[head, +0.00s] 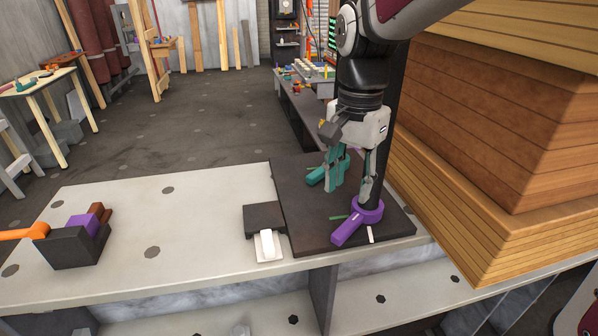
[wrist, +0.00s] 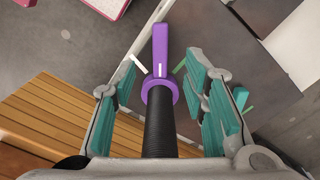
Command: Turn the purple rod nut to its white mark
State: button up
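The purple rod nut (head: 345,232) sits low around a black threaded rod (wrist: 160,128). Its handle points toward the front left in the head view, and up in the wrist view (wrist: 161,48). The white mark (head: 371,234) lies right of the handle in the head view and left of it in the wrist view (wrist: 140,63). A green mark (head: 337,218) lies on the other side. The handle is between both marks. My gripper (head: 350,180), with teal pads, is open above the nut. Its fingers stand on either side of the rod, apart from the handle.
A dark plate (head: 300,205) on the pale bench (head: 110,208) carries the rod. A dark block with a white lever (head: 267,244) stands to its left. An orange handle (head: 22,232) is at far left. Stacked wood (head: 500,180) rises close on the right.

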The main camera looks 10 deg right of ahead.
aim_at(344, 230)
notch_tip(344, 230, down, 11)
jog(key=shift+r, duration=0.15)
jog(key=shift+c, duration=0.2)
grip_shut()
